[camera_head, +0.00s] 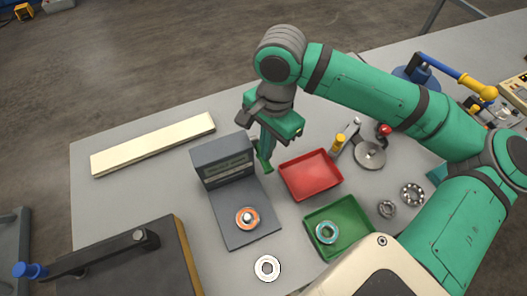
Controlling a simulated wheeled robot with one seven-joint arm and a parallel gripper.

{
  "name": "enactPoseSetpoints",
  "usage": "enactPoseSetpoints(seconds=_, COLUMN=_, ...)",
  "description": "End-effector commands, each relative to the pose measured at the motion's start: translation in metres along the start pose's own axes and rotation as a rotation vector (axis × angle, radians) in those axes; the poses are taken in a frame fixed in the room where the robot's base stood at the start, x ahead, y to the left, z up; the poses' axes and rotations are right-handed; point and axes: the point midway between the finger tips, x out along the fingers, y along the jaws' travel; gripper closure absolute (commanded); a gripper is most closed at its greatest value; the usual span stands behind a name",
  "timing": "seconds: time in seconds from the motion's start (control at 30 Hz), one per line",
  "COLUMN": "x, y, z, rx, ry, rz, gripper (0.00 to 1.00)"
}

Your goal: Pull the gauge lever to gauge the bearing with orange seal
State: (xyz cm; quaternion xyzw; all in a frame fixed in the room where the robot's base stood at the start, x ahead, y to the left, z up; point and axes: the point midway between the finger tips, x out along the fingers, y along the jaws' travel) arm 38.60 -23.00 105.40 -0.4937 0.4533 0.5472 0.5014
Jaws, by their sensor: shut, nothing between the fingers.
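The bearing with the orange seal (254,215) lies on the flat plate of the dark grey gauge (229,235), in front of the gauge's upright block (212,151). My gripper (264,166) points down just right of that block, left of the red tray. It is shut and I see nothing held in it. I cannot make out a lever on the gauge; my gripper covers part of the area by the block's right side, and whether the fingers touch anything there is unclear.
A red tray (311,176) stands empty. A green tray (349,221) holds a blue-sealed bearing (326,232). A long cream bar (153,145) lies at the back left. A yellow-handled lever (447,72) stands right.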

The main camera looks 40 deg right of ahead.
Motion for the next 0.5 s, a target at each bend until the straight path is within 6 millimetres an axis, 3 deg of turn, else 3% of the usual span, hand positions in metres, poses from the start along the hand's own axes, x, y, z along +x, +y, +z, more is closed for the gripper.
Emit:
enactPoseSetpoints(seconds=0.23, x=-0.003, y=-0.001, z=-0.005, rx=0.004, ry=0.003, rz=-0.002, gripper=1.00)
enactPoseSetpoints(seconds=0.5, x=-0.014, y=-0.002, z=-0.028, rx=0.000, ry=0.001, rz=-0.001, gripper=1.00)
